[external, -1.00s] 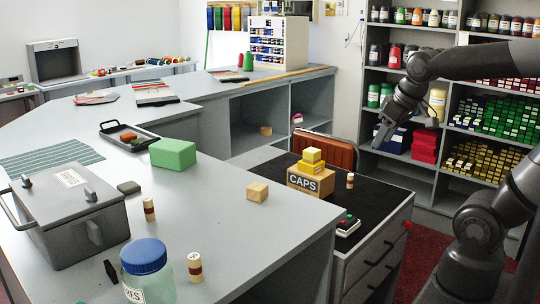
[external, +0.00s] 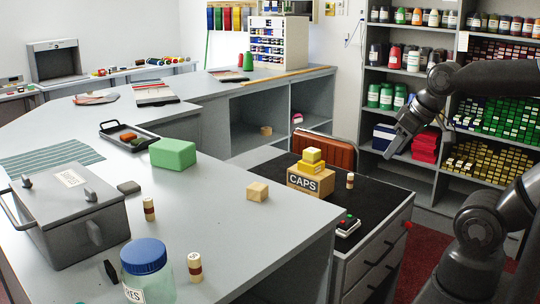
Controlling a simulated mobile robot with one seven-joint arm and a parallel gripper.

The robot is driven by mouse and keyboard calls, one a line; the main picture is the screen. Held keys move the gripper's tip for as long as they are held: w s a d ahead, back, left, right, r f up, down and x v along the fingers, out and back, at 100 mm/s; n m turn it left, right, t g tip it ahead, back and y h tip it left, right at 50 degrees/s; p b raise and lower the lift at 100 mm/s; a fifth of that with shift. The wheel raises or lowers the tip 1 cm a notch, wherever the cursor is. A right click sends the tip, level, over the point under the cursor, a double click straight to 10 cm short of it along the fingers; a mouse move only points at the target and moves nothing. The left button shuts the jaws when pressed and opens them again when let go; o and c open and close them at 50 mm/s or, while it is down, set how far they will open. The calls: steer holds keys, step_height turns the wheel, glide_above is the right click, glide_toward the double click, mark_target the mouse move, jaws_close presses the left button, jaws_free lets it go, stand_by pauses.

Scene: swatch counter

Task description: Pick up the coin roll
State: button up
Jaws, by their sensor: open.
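Three small upright cream rolls with dark bands look like coin rolls. One (external: 350,181) stands on the black-topped drawer unit, right of the CAPS block. Another (external: 149,209) stands on the grey counter beside the grey lidded box, and a third (external: 195,267) stands near the counter's front, right of the blue-lidded jar. I cannot tell which one the task names. My gripper (external: 391,152) is open and empty, in the air above and to the right of the roll on the drawer unit, with its fingers pointing down and left.
The CAPS block (external: 314,183) with yellow blocks on it stands beside the nearest roll. An orange-brown chair back (external: 325,150) rises behind the unit. Shelves (external: 437,172) stand behind my arm.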

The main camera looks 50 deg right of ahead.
steer(key=w+a+f+n+t+y, duration=0.1)
steer(key=w+a+t+y, duration=0.1)
steer(key=w+a, duration=0.45)
steer(key=w+a+f+n+t+y, duration=0.15)
steer(key=w+a, duration=0.25)
steer(key=a, duration=0.6)
steer(key=w+a+n+t+y, duration=0.1)
steer(key=w+a+y, duration=0.1)
steer(key=w+a, duration=0.5)
steer(key=n+t+y, duration=0.1)
steer(key=t+y, duration=0.1)
steer(key=t, duration=0.2)
glide_toward(200, 261)
steer(key=w+d, duration=0.1)
steer(key=w, duration=0.1)
steer(key=w+d, duration=0.1)
steer(key=w+d+r, duration=0.1)
steer(key=w, duration=0.1)
steer(key=shift+w+d, duration=0.1)
steer(key=shift+w, duration=0.2)
steer(key=s+a+f+t, duration=0.2)
steer(key=s+a+f, duration=0.1)
steer(key=s, duration=0.2)
steer(key=shift+n, duration=0.35)
steer(key=x, duration=0.5)
steer(key=shift+w+a+r, duration=0.2)
steer(key=shift+a, duration=0.1)
steer(key=x, duration=0.5)
steer(key=shift+s+a, duration=0.1)
steer(key=shift+a, duration=0.2)
